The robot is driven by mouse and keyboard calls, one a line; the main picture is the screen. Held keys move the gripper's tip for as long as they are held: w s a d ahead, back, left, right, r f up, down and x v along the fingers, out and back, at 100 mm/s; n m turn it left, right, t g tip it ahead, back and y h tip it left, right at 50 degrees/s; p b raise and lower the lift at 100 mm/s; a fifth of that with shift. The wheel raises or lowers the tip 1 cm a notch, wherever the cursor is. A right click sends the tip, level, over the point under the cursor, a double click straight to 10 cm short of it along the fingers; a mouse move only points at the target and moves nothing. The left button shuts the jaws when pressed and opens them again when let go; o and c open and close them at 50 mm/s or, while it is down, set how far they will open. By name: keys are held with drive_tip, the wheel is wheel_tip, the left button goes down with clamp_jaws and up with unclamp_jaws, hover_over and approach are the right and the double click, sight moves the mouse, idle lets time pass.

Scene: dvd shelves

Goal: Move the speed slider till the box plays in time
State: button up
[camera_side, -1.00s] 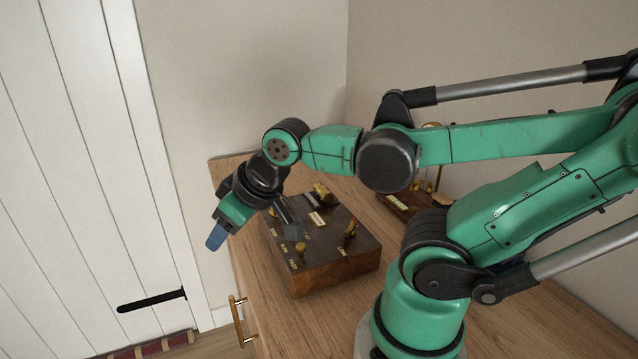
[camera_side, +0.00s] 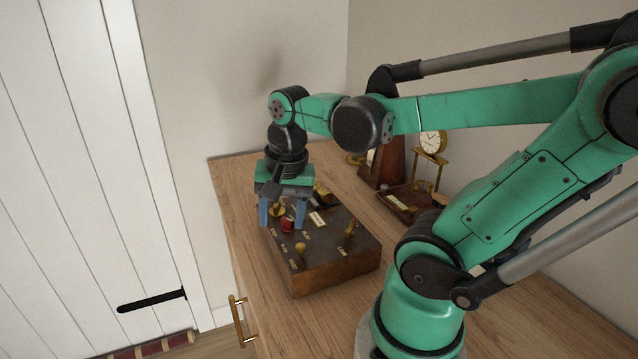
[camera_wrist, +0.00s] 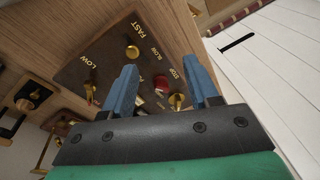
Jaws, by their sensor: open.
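The dark wooden control box (camera_side: 338,268) stands on the wooden top, with STOP, SLOW, FAST and LOW lettered on it. A brass knob (camera_side: 300,248) stands by the SLOW and FAST lettering; it also shows in the wrist view (camera_wrist: 132,52). A red knob (camera_side: 287,226) and another brass knob (camera_wrist: 177,101) sit nearer STOP. A brass lever (camera_side: 350,228) stands by LOW. My gripper (camera_side: 282,222) is open and points down over the STOP end, its blue fingers on either side of the red knob in the side view. I cannot tell if they touch anything.
Behind the box stand a brass-framed clock (camera_side: 432,142) on a dark base and a dark wooden case (camera_side: 388,165). The wall is close behind. The wooden top (camera_side: 235,185) is clear left of the box, and a white door is beyond its left edge.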

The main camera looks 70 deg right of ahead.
sight(301, 245)
drive_tip(key=m, duration=0.1)
drive_tip(key=s+d+m+g, duration=0.1)
drive_tip(key=m, duration=0.2)
drive_tip(key=shift+s+d+r+g+y, duration=0.1)
drive_tip(key=shift+s+d+g+y, duration=0.2)
drive_tip(key=shift+s, duration=0.1)
drive_tip(key=shift+s+m, duration=0.15)
drive_tip(key=shift+m, duration=0.15)
drive_tip(key=shift+f, duration=2.8)
clamp_jaws()
